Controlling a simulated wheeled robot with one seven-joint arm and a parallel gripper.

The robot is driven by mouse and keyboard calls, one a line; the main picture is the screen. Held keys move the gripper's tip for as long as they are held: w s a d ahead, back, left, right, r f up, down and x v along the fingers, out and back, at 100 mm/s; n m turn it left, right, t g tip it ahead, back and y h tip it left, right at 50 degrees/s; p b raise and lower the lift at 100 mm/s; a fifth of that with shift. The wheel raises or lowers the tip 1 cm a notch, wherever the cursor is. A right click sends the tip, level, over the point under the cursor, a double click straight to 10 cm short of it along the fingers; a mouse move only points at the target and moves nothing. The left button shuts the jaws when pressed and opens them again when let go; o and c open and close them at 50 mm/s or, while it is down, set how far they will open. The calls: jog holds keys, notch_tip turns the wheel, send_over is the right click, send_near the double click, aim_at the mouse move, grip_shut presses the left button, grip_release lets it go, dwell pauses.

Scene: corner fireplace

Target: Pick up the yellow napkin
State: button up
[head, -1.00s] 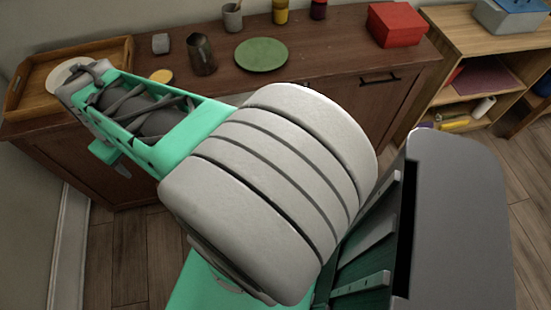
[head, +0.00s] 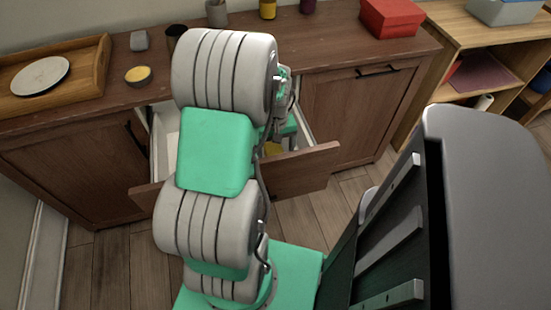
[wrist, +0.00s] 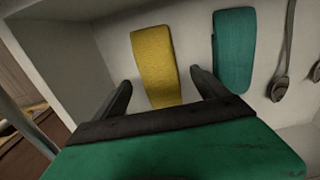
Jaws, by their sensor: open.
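The yellow napkin (wrist: 155,62) is a folded strip lying on the pale floor of an open drawer in the wrist view. My gripper (wrist: 160,88) is open in the wrist view. Its two dark fingers appear on either side of the napkin's near part, with nothing held between them. I cannot tell how high the fingers are above it. In the head view my arm hides the gripper and much of the drawer (head: 296,173).
A teal napkin (wrist: 234,50) lies right of the yellow one, with metal utensils (wrist: 284,60) farther right. The drawer's pale wall (wrist: 60,50) stands close on the left. On the cabinet are a wooden tray (head: 88,80), a yellow-topped round dish (head: 138,75) and a red box (head: 392,17).

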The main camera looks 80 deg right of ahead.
notch_tip(320, 180, down, 2)
jog(key=shift+f, duration=0.25)
jog(key=shift+r, duration=0.1)
jog(key=c, duration=1.4)
jog(key=shift+c, duration=0.2)
